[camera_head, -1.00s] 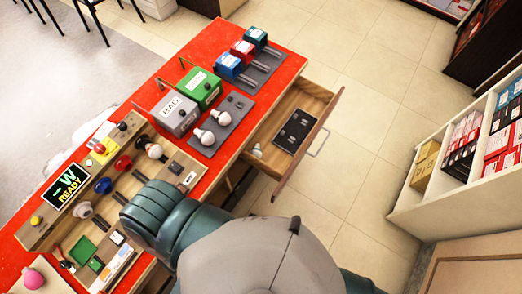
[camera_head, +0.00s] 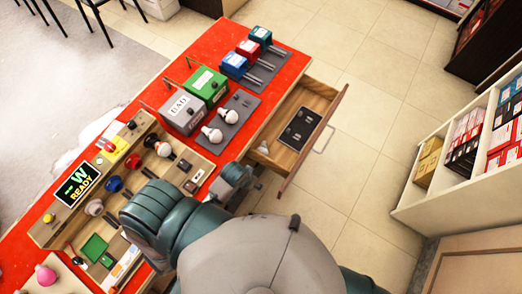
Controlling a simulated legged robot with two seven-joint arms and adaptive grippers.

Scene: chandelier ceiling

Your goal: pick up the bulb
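Several bulbs are in view. Two white bulbs (camera_head: 212,134) (camera_head: 231,116) lie on a grey plate on the red table. Another white bulb (camera_head: 263,147) lies in the near left end of the open wooden drawer. A dark-based white bulb (camera_head: 163,148) sits on the wooden control panel. A grey-green part of my arm, seemingly the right gripper (camera_head: 240,178), shows at the table's right edge, below the drawer's near end and apart from the bulbs. Its fingers cannot be made out. My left gripper is not in view.
The open drawer (camera_head: 336,104) juts right and holds a dark tray (camera_head: 299,130). A grey box (camera_head: 183,110) and green box (camera_head: 207,86) stand beside the bulb plate. A panel with a READY screen (camera_head: 77,185) is at left. Tiled floor lies clear to the right.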

